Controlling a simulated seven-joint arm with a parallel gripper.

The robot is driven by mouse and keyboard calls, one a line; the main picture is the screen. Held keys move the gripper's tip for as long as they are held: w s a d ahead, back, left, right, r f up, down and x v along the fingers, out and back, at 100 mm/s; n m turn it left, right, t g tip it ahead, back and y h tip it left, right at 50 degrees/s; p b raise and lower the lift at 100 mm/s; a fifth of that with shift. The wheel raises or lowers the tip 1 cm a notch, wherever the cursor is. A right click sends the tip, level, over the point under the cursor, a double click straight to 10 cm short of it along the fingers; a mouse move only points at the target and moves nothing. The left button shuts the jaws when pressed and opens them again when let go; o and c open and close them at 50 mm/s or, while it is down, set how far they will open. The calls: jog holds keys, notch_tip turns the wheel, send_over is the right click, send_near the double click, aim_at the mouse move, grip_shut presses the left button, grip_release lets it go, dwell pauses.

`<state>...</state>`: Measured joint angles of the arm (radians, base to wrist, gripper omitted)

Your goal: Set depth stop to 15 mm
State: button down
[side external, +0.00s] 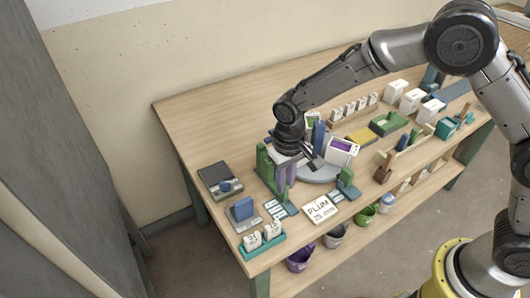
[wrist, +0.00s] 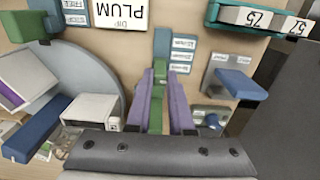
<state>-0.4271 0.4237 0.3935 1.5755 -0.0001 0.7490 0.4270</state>
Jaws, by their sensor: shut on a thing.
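My gripper (wrist: 163,78) points down with its two purple fingers closed on either side of a green piece (wrist: 161,50). In the side view my gripper (side external: 287,180) is low over the table, beside a green upright (side external: 263,162).
A card reading PLUM (side external: 320,209) lies at the front edge. A round grey turntable (side external: 318,174) with a white box (side external: 341,151) stands to the right. A blue block (side external: 243,208), a teal tray (side external: 262,245) and a dark box (side external: 217,176) stand to the left. The table's back left is clear.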

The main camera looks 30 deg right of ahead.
jog(key=shift+s, duration=1.6)
jog(key=c, duration=0.9)
grip_release()
notch_tip(320, 180, up, 7)
